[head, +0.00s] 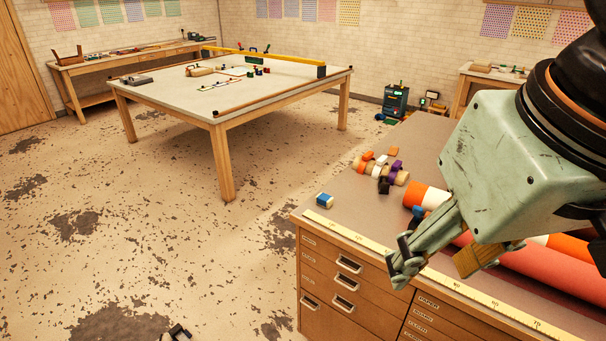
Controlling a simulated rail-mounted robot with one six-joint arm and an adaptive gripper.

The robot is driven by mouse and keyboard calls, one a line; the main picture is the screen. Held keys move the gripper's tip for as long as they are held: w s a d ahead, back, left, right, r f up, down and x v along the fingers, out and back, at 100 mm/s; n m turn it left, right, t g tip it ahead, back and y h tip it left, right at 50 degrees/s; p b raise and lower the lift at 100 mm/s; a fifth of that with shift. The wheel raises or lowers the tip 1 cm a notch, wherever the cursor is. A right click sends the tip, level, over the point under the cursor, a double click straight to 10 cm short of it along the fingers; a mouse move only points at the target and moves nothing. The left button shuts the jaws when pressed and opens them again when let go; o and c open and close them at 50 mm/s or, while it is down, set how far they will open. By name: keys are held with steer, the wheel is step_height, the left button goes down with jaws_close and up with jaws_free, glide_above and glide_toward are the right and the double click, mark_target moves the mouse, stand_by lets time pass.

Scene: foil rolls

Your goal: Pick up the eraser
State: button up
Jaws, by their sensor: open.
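A small blue and white block, which looks like the eraser (325,200), lies on the grey top of the drawer cabinet (345,216), near its left front corner. My gripper (403,266) reaches in from the right and points down and left, in front of the cabinet's front edge in the picture. It is open, and it appears to the right of the eraser and lower in the picture, apart from it. Part of the fingers overlaps in this view. A tan wooden piece (476,261) shows just right of the fingers; I cannot tell whether it touches them.
A yellow ruler (350,233) runs along the cabinet's front edge. Several small coloured rolls (381,170) are piled behind the eraser. Large orange and red rolls (520,278) lie to the right, partly behind my arm. The top around the eraser is clear. A worktable (185,100) stands farther back.

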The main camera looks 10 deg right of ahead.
steer(key=w+r+m+p, duration=0.1)
steer(key=w+r+p, duration=0.15)
steer(key=w, duration=0.55)
steer(key=m+g+p, duration=0.4)
steer(key=m+p, duration=0.4)
steer(key=p, duration=0.5)
glide_above(325, 197)
step_height(325, 197, down, 22)
steer(key=f, duration=0.1)
steer(key=shift+r, duration=0.25)
steer(key=shift+f+p, duration=0.4)
steer(key=shift+f, duration=3.9)
